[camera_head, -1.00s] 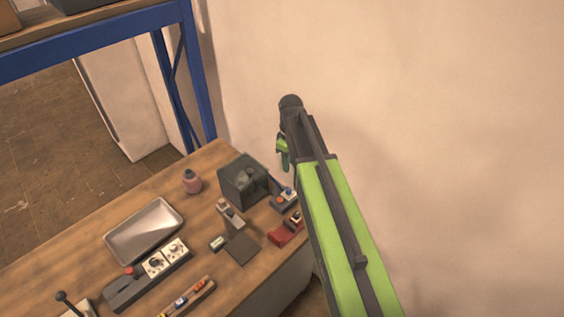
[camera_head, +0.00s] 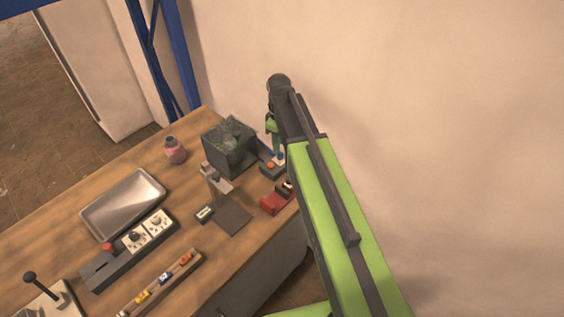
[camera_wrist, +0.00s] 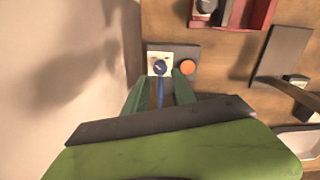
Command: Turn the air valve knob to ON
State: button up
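A small dark box (camera_head: 266,172) at the table's right back edge carries a blue knob (camera_wrist: 159,67) on a white plate and an orange button (camera_wrist: 187,67). The knob and button also show small in the head view. Its markings are too small to read. My gripper (camera_wrist: 158,76) points down at this box. Its two green fingers are apart, one on each side below the knob in the wrist view, with a blue strip between them. I cannot tell whether they touch the knob. In the head view, my gripper (camera_head: 274,140) is just above the box, by the wall.
A dark cube-shaped box (camera_head: 230,147) stands left of my gripper. A red device (camera_head: 274,203) is in front of it.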

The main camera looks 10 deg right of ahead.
aim_at(280, 156)
notch_tip(280, 156, down, 6)
jog(key=b, duration=0.4)
jog(key=shift+r, duration=0.15)
jog(key=shift+r, duration=0.15)
